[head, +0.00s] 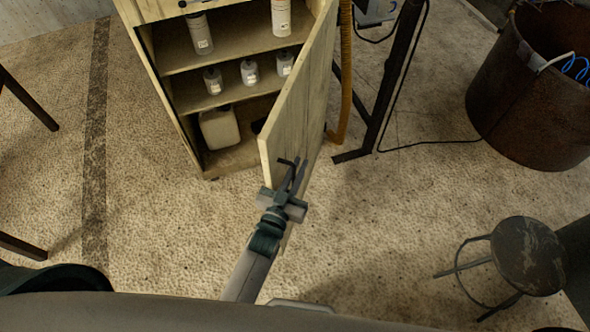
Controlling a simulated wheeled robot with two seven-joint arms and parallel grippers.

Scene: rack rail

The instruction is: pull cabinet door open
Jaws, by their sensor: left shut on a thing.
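The pale wooden cabinet (165,65) stands at the upper middle. Its door (300,100), hinged on the right side, is swung wide open toward me, and the shelves inside show. My left gripper (291,172) comes up from the bottom and is at the door near its free edge. It is shut on what looks like the dark door handle (288,162); the fingers partly hide the contact. My right gripper is not in view.
Several bottles (250,72) and a pale canister (220,128) are in the cabinet. A dark metal stand (380,110) is behind the door. A rusty barrel (525,100) and a round stool (528,255) are at right. The floor left of the door is clear.

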